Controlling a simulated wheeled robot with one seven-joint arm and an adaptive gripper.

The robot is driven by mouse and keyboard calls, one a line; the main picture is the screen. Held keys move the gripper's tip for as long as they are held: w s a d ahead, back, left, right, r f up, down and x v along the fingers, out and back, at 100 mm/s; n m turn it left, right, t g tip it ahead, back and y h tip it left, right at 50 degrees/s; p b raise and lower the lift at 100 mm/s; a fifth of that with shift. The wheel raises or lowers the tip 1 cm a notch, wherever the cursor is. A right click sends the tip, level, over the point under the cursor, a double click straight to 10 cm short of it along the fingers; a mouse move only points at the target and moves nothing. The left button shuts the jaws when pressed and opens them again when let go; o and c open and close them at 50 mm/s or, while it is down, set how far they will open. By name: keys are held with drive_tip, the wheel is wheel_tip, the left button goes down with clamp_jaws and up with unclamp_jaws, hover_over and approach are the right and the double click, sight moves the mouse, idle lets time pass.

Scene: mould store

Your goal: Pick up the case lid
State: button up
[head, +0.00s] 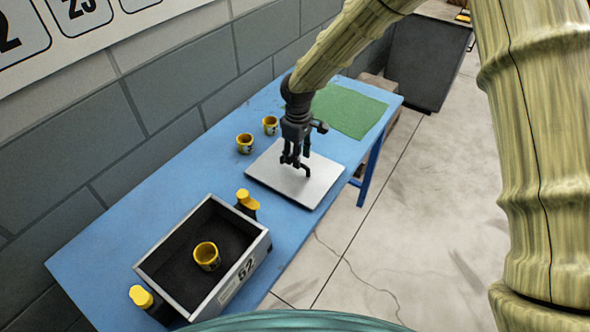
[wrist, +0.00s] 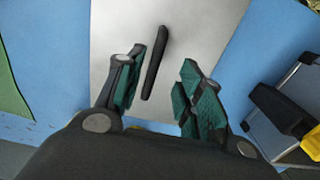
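The case lid (head: 268,172) is a flat light-grey plate lying on the blue table. The lid also fills the middle of the wrist view (wrist: 205,38), with a black bar handle (wrist: 157,62) on it. My gripper (head: 297,166) is over the lid. In the wrist view my gripper (wrist: 165,75) has its two green-padded fingers apart, with nothing held. The handle shows between the fingers, nearer the left one. I cannot tell how high the fingertips are above the lid. The open case (head: 172,255), dark inside with yellow latches and marked 52, stands at the near end of the table.
A yellow cup-like part (head: 207,257) sits in the case. Two similar parts, one (head: 245,144) and another (head: 270,125), stand beyond the lid near the wall. A green mat (head: 350,110) lies at the table's far end. The blue table (head: 120,225) runs along a grey block wall (head: 180,75).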

drive_tip(key=shift+w+a+f+p, duration=0.15)
drive_tip(key=shift+w+f+p, duration=0.15)
drive_tip(key=shift+f, duration=0.2)
drive_tip(key=shift+w+a+f+p, duration=0.15)
drive_tip(key=shift+f+p, duration=0.1)
drive_tip(key=shift+f, duration=0.25)
drive_tip(key=shift+w+a+f+p, duration=0.1)
drive_tip(key=shift+w+f+p, duration=0.2)
drive_tip(key=shift+f, duration=0.2)
drive_tip(key=shift+s+f, duration=0.1)
drive_tip(key=shift+f, duration=0.95)
clamp_jaws()
